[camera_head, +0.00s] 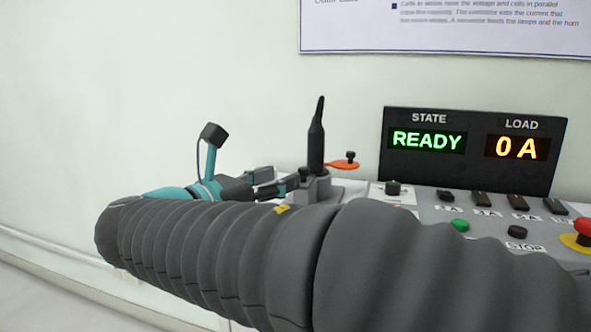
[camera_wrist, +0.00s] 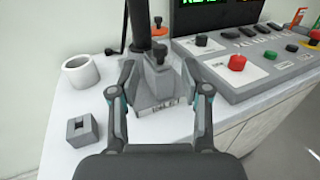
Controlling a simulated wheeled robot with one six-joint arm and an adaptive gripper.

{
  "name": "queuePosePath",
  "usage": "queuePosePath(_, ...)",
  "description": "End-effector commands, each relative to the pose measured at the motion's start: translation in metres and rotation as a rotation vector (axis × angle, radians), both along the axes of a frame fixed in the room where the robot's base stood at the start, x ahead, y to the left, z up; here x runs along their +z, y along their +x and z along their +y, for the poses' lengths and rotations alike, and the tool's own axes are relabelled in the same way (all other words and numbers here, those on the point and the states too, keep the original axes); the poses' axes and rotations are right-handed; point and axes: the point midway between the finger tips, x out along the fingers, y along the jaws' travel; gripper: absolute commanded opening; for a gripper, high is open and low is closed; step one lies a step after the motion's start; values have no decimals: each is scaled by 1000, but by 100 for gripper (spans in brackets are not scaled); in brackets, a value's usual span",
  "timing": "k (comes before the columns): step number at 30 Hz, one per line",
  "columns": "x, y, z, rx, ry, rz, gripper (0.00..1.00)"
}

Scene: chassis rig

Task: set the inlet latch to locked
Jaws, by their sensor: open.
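My gripper (camera_wrist: 159,69) is open, its two fingers apart on either side of a small dark knob (camera_wrist: 158,51) on a grey block. I see no contact with the knob. A label below the block is too small to read. A black upright handle (camera_head: 316,138) stands on the grey fitting behind. In the head view my gripper (camera_head: 287,184) is beside the fitting, partly hidden by my arm.
A control panel (camera_wrist: 238,84) with a red button, a green button and several switches lies to the right. The display (camera_head: 470,148) reads READY and 0 A. A white cup (camera_wrist: 80,72) and a grey slotted block (camera_wrist: 82,130) stand at the left of the bench.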

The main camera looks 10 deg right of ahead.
Motion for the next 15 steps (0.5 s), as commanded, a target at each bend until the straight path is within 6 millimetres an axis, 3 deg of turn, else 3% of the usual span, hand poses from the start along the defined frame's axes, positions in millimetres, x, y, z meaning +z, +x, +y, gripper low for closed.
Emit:
queuePosePath(6, 0, 23, -30, -4, 0, 0, 47)
queuePosePath(15, 0, 44, -55, -2, 0, 0, 47)
